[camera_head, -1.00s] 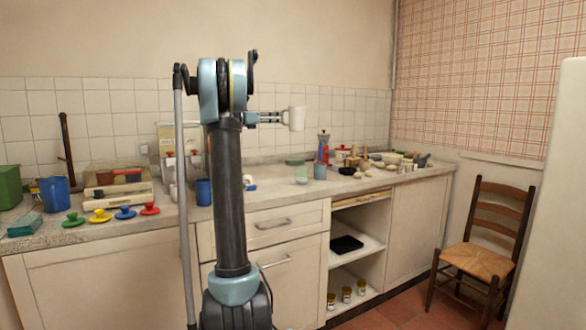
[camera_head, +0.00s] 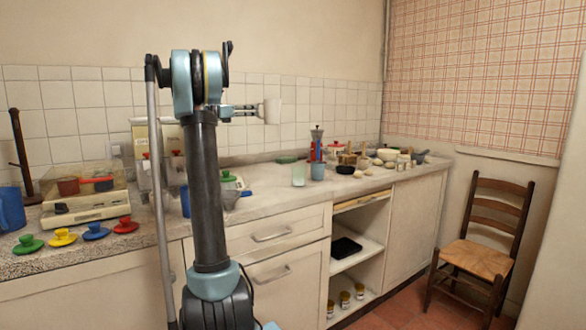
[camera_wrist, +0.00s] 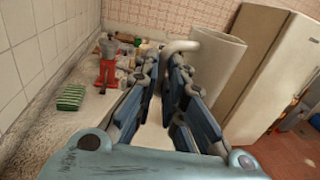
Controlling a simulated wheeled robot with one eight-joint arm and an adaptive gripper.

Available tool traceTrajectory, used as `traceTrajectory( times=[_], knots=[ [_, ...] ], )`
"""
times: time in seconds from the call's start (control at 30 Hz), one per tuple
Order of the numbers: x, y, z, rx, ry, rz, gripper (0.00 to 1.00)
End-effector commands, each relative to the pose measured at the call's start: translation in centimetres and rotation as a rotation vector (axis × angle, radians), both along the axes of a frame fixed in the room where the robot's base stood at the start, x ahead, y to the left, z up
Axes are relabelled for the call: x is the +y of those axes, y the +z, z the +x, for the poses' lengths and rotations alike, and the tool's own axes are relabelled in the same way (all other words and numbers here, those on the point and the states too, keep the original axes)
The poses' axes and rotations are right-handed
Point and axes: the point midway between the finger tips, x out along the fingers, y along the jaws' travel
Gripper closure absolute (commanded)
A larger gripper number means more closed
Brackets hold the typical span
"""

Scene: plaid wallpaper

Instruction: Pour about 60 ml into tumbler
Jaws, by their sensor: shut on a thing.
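My gripper (camera_head: 257,111) is shut on a white mug (camera_head: 272,111) and holds it in the air, well above the counter. In the wrist view the mug (camera_wrist: 212,62) is a large white cylinder at the fingertips, with its looped handle on the left, by the fingers. Its inside and contents are hidden. A pale, greenish, clear tumbler (camera_head: 298,175) stands upright on the counter, below and to the right of the mug in the head view. A blue-grey cup (camera_head: 317,171) stands just right of it. I cannot see any liquid level in the tumbler.
A red moka pot (camera_head: 317,145) stands behind the cups, with a green block (camera_head: 287,159) to its left. Bowls and small items crowd the counter's right end. Coloured lids (camera_head: 62,237) and a scale (camera_head: 85,203) are at left. Counter front around the tumbler is clear.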

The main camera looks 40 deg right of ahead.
Motion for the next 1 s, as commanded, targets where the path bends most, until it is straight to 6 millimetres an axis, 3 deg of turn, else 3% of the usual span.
traceTrajectory(
  times=[0.43, 0.57, 0.77, 0.97, 1.0],
  knots=[
    [-0.5, 0.0, -0.2, 0.001, -0.006, -0.001, 1.0],
    [-0.7, -0.9, -0.4, -0.012, -0.006, 0.004, 1.0],
    [-0.8, -4.7, -0.7, -0.068, -0.004, 0.028, 1.0],
    [-0.9, -11.7, -1.0, -0.166, -0.003, 0.073, 1.0],
    [-0.9, -12.0, -1.2, -0.19, -0.002, 0.084, 1.0]
  ],
)
